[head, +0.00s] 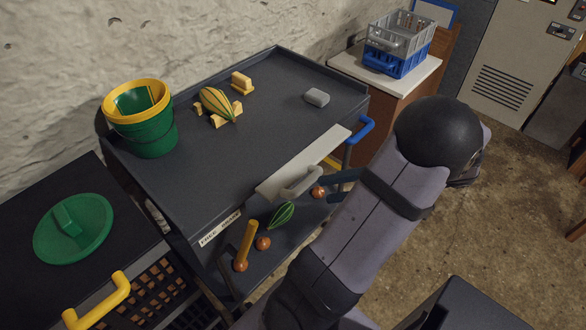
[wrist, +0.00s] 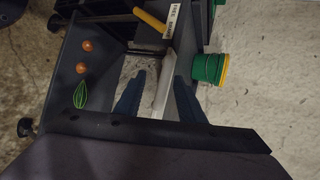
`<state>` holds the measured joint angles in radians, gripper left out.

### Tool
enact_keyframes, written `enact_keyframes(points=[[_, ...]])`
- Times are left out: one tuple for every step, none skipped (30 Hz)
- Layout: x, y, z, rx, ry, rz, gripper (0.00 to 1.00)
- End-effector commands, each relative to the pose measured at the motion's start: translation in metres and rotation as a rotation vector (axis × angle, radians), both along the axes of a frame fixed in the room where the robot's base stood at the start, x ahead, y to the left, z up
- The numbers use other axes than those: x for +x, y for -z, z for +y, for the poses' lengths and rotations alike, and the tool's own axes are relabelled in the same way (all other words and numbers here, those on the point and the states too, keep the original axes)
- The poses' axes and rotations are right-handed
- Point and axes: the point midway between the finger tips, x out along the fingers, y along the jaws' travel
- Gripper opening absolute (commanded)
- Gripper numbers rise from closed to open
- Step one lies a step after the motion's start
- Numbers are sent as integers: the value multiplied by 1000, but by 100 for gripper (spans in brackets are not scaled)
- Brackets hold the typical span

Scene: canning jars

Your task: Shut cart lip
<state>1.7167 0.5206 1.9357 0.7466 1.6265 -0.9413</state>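The cart (head: 180,190) is dark grey with a flat top tray and a lower level. The light grey lip (head: 325,148), with a pale handle (head: 302,181), runs along the front edge of the cart top. Its exact tilt is hard to tell. In the wrist view the lip (wrist: 163,92) is a pale strip seen nearly edge-on. My gripper (wrist: 158,90) has blue fingers spread apart, and the lip appears between them with gaps on both sides.
Orange balls (head: 240,265), a green striped gourd (head: 282,215) and a yellow-handled item (head: 249,240) are below. A blue handle (head: 362,127) is at right.

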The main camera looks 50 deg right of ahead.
Motion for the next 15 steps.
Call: enact_keyframes(points=[[9,13,3,22,30,-56,36],[14,14,3,32,48,-89,36],[19,16,4,41,70,-126,36],[23,16,4,47,86,-150,36],[26,17,3,51,102,-172,36],[30,18,3,58,120,-197,36],[32,18,3,61,130,-211,36],[34,18,2,63,140,-224,36],[36,18,2,66,150,-236,36],[37,18,2,68,155,-242,36],[37,17,1,69,160,-248,36],[38,17,1,69,162,-252,36],[38,17,1,69,164,-254,36],[38,16,1,69,164,-254,36],[39,16,1,69,164,-254,36]])
